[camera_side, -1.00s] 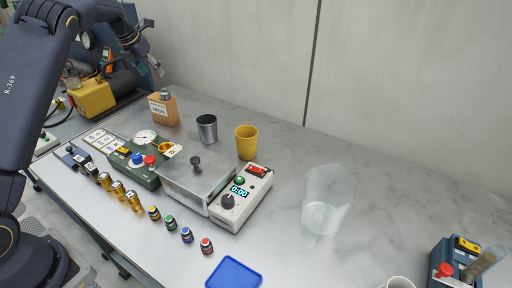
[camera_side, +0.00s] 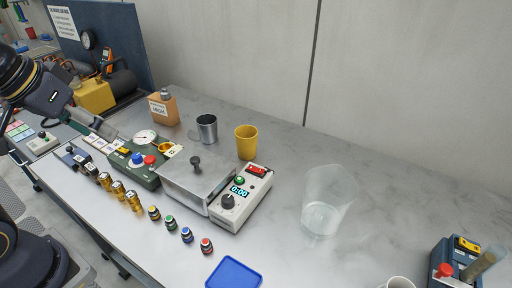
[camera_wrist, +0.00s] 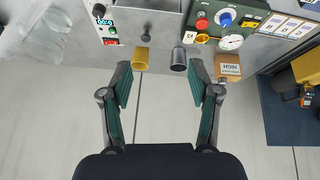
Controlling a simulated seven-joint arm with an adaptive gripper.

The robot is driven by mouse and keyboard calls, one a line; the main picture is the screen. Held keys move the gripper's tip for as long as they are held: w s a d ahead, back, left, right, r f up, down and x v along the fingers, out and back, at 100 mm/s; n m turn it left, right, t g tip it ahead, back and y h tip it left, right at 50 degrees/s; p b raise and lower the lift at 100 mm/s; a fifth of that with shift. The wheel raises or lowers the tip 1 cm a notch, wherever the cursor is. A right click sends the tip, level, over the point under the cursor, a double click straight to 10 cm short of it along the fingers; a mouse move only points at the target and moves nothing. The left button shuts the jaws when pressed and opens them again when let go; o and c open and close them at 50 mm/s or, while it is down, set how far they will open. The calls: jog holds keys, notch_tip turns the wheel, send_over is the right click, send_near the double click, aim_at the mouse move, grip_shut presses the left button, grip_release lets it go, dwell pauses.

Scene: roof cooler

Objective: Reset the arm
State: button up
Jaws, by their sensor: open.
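My gripper (camera_side: 103,127) is at the left of the side view, above the back-left part of the bench, near the green gauge box (camera_side: 136,163). In the wrist view my gripper (camera_wrist: 160,80) has its two green-padded fingers spread apart with nothing between them. The yellow cup (camera_wrist: 140,61) and the metal cup (camera_wrist: 179,60) show beyond the fingertips. My arm is partly cut off by the left edge of the side view.
The right middle is mostly clear.

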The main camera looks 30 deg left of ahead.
jog(key=shift+s+d+f+m, duration=0.1)
jog(key=shift+s+f+m, duration=0.35)
jog(key=shift+s+m, duration=0.3)
dwell(0.8)
